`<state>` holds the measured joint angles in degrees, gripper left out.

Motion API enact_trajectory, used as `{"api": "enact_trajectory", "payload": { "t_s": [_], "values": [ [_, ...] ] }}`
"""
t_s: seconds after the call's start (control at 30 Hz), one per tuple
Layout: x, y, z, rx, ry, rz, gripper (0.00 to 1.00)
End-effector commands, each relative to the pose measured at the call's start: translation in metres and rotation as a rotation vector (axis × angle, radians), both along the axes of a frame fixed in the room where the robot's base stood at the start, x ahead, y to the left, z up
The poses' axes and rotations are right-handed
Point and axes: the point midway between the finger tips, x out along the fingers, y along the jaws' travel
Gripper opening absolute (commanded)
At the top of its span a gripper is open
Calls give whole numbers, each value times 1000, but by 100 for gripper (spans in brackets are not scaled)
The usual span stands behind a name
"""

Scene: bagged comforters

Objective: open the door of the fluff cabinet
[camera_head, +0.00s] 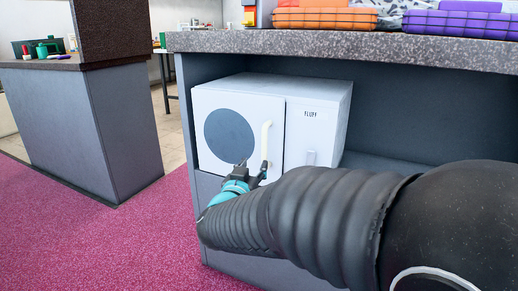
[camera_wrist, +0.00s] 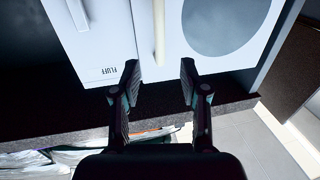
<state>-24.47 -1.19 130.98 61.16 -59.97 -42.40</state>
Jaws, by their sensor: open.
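The fluff cabinet (camera_head: 318,140) is a white box with a "FLUFF" label, standing in a recess under a counter. Its door (camera_head: 207,157) has a round dark window (camera_head: 229,134) and looks shut. A cream vertical handle (camera_head: 266,137) is on the door's right side. My gripper (camera_head: 254,169) is open and empty by the handle's lower part. In the wrist view, which is upside down, the handle (camera_wrist: 159,28) lines up with the gap between the fingertips of my gripper (camera_wrist: 160,68). I cannot tell whether the fingers reach around it.
The speckled countertop (camera_head: 345,42) overhangs the cabinet and holds orange and purple bagged bundles (camera_head: 460,22). A grey counter block (camera_head: 95,130) stands at left. Pink carpet (camera_head: 100,235) is clear in front. My arm hides the lower right.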

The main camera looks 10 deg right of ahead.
Motion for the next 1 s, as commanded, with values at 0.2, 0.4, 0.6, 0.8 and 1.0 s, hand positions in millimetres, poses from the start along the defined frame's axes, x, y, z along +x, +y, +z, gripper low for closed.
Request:
{"api": "enact_trajectory", "payload": {
  "t_s": [0.2,0.4,0.6,0.8,1.0],
  "values": [
    [32,-16,-1,1,0,-3,44],
    [66,-32,-1,1,0,-2,44],
    [96,-46,-1,2,0,-1,44],
    [114,-54,0,2,0,1,44],
    [119,-56,0,2,-1,2,44]
  ]
}}
